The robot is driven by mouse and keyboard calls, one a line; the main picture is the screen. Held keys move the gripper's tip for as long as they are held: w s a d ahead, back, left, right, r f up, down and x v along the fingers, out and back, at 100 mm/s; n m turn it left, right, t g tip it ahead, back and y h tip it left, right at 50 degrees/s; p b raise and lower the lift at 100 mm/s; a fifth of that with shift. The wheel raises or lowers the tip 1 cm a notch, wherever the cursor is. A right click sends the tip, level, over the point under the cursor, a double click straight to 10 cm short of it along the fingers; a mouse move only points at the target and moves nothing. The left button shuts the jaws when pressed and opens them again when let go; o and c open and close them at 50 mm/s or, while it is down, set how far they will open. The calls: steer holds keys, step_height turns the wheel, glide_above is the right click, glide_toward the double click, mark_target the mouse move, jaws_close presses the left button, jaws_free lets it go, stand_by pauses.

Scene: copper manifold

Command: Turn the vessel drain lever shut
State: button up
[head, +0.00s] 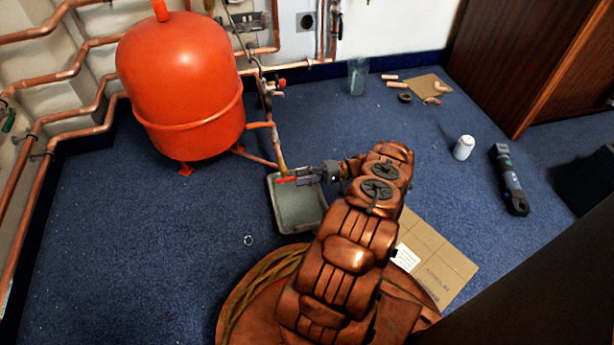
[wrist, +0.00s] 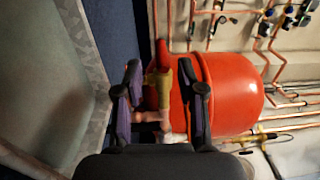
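The large red vessel (head: 185,80) stands on the blue carpet at upper left. It also shows in the wrist view (wrist: 230,92). A copper pipe runs from its foot to a brass drain valve (wrist: 155,90), which carries a red lever (wrist: 162,54). In the head view the red lever (head: 287,180) sits over the grey tray's far edge. My gripper (head: 312,178) reaches in from the right, close to the lever. In the wrist view my gripper's fingers (wrist: 160,68) are apart, one on each side of the valve and lever. I cannot tell whether they touch.
A grey tray (head: 298,222) lies below the valve. Copper pipes (head: 70,62) line the wall. A glass jar (head: 357,76), white can (head: 464,147), dark tool (head: 510,180) and cardboard (head: 440,262) lie to the right. Carpet at left (head: 130,240) is clear.

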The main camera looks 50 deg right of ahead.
steer(key=shift+s+d, duration=0.35)
steer(key=shift+d, duration=0.15)
steer(key=shift+r, duration=0.1)
stand_by(0.4)
steer(key=shift+s, duration=0.1)
